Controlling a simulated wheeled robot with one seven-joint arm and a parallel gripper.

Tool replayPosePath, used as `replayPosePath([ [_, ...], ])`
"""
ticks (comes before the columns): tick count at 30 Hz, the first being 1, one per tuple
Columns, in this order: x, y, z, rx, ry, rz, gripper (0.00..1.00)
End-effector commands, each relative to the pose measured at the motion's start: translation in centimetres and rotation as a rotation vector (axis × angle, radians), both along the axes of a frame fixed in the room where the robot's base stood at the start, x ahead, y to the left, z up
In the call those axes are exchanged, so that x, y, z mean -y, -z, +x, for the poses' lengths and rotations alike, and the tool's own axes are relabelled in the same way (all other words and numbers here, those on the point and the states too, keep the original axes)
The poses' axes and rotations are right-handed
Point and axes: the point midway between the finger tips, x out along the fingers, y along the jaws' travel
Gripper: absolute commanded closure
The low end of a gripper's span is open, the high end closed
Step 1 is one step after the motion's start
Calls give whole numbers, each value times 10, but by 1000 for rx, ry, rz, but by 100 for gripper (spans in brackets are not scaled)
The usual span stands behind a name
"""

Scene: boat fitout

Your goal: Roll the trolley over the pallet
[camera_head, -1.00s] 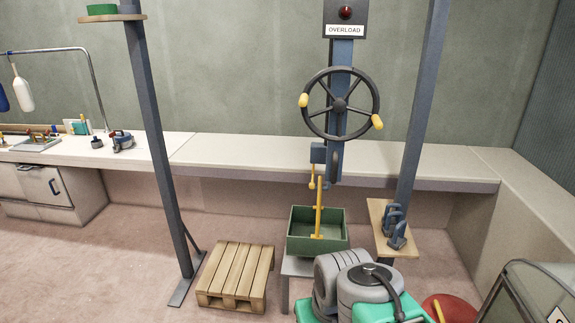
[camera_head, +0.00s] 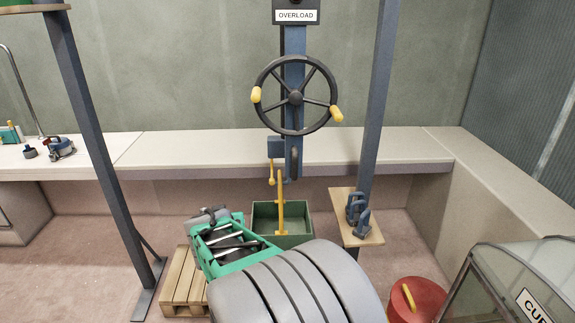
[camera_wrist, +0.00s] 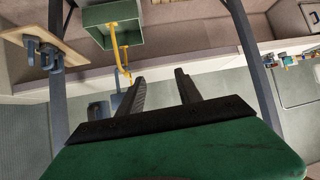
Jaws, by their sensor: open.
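No overhead trolley shows clearly in either view. A dark handwheel (camera_head: 296,96) with two yellow knobs is mounted on a blue post below the OVERLOAD sign. A blue block (camera_head: 276,147) with a yellow hook (camera_head: 271,178) hangs beside the post. The green bin (camera_head: 265,220) with its upright yellow handle stands below; I cannot tell whether hook and handle touch. The wooden pallet (camera_head: 178,285) lies on the floor to its left, partly hidden by my arm. My gripper (camera_wrist: 161,88) is open and empty in the wrist view, apart from the wheel.
Blue uprights (camera_head: 105,155) stand left and right of the wheel. A small wooden shelf (camera_head: 352,238) on the right upright carries blue shackles. A long pale bench (camera_head: 215,150) runs behind. A red drum (camera_head: 420,300) and a glazed case (camera_head: 510,285) stand at the lower right.

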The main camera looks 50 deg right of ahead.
Motion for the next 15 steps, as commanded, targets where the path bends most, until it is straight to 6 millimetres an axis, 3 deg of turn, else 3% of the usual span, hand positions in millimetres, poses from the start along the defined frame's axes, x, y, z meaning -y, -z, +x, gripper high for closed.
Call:
replayPosePath([
  [1, 61, -2, -2, 83, 108, -77, 59],
  [3, 129, -15, -13, 202, 217, -202, 59],
  [6, 193, -30, -38, 319, 308, -353, 59],
  [10, 226, -42, -58, 390, 347, -460, 59],
  [15, 246, -46, -53, 403, 352, -479, 59],
])
